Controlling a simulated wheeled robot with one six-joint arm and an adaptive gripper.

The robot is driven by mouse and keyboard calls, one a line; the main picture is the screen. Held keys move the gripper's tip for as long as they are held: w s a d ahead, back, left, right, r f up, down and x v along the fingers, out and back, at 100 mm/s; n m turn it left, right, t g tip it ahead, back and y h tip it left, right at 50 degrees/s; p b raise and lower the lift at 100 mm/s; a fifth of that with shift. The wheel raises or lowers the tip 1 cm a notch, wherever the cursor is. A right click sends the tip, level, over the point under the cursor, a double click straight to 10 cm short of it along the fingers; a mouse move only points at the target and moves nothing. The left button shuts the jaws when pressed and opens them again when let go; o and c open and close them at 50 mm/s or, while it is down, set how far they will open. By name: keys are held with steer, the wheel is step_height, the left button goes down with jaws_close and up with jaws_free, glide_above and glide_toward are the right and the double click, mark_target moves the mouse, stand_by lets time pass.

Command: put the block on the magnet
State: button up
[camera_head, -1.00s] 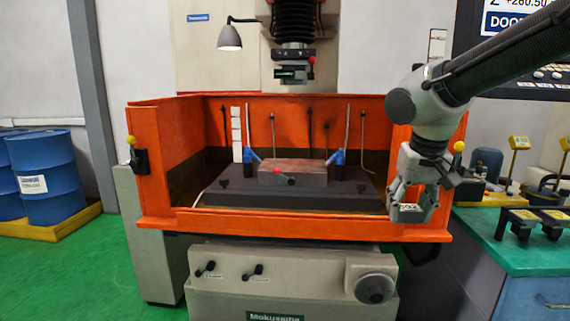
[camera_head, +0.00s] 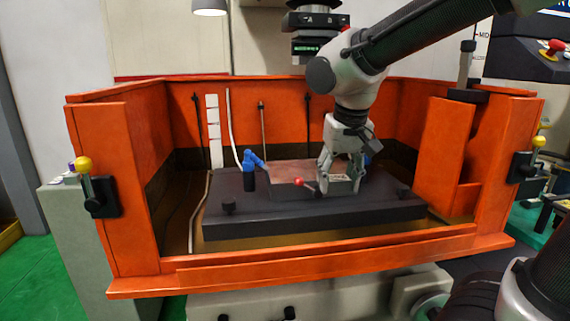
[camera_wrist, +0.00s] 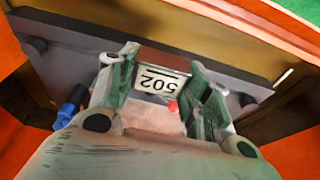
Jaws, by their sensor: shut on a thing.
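The block is a small grey piece with a white label reading 502 (camera_wrist: 160,84). My gripper (camera_wrist: 165,74) is shut on it, one finger at each side of the label. In the head view my gripper (camera_head: 340,186) points down at the right part of the magnet, with the block (camera_head: 342,186) between its fingertips. The magnet (camera_head: 288,174) is a low box with a brownish top and a red-knobbed lever at its front. My gripper hides its right part. I cannot tell whether the block touches the magnet.
The magnet stands on a dark plate (camera_head: 300,222) inside an orange tank (camera_head: 330,266) with raised walls. A blue nozzle (camera_head: 250,168) stands left of the magnet, another partly hidden to its right. The machine head (camera_head: 312,22) hangs above, behind my arm.

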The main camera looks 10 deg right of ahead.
glide_above(311, 172)
steer(key=shift+s+d, duration=0.1)
steer(key=shift+s, duration=0.2)
steer(key=shift+f, duration=1.7)
steer(key=shift+f, duration=0.2)
steer(key=o, duration=1.4)
